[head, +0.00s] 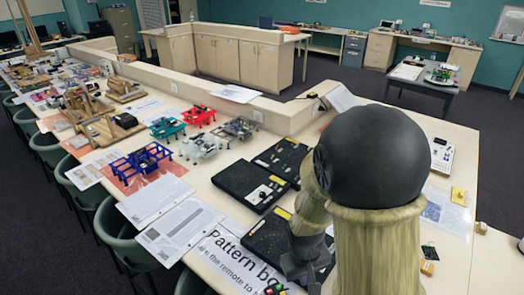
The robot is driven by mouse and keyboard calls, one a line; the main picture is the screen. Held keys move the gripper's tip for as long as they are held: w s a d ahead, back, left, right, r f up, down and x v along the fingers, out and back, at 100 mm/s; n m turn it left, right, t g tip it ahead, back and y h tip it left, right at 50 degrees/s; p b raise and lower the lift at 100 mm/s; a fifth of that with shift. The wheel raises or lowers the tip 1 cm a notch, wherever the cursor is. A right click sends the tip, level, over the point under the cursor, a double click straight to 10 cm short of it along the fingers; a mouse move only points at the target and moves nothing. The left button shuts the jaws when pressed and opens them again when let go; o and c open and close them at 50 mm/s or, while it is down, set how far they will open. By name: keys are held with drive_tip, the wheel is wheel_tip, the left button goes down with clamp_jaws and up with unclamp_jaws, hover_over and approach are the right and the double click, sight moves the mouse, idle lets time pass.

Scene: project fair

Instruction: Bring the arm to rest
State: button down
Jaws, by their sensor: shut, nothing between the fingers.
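My arm fills the front right of the head view, with a dark round joint and pale greenish links. My gripper (305,268) is the grey part low beside the arm, over the near black pattern box (262,240). It is shut and holds nothing. Its fingertips are small and partly hidden by my own arm, and I cannot tell its exact height above the box.
The long pale table (216,174) carries black boxes, paper sheets (180,232) and coloured frames, including a blue one (142,162) and a red one (199,115). Green chairs (125,232) line its left side. A low divider (200,85) runs behind. Dark floor (335,75) lies open beyond.

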drive_tip(key=s+d+r+m+t+y+b, duration=0.1)
drive_tip(key=s+d+r+m+t, duration=0.1)
drive_tip(key=r, duration=0.4)
drive_tip(key=shift+s+d+m, duration=0.2)
drive_tip(key=shift+d+m, duration=0.6)
drive_tip(key=shift+d, duration=0.4)
idle(0.5)
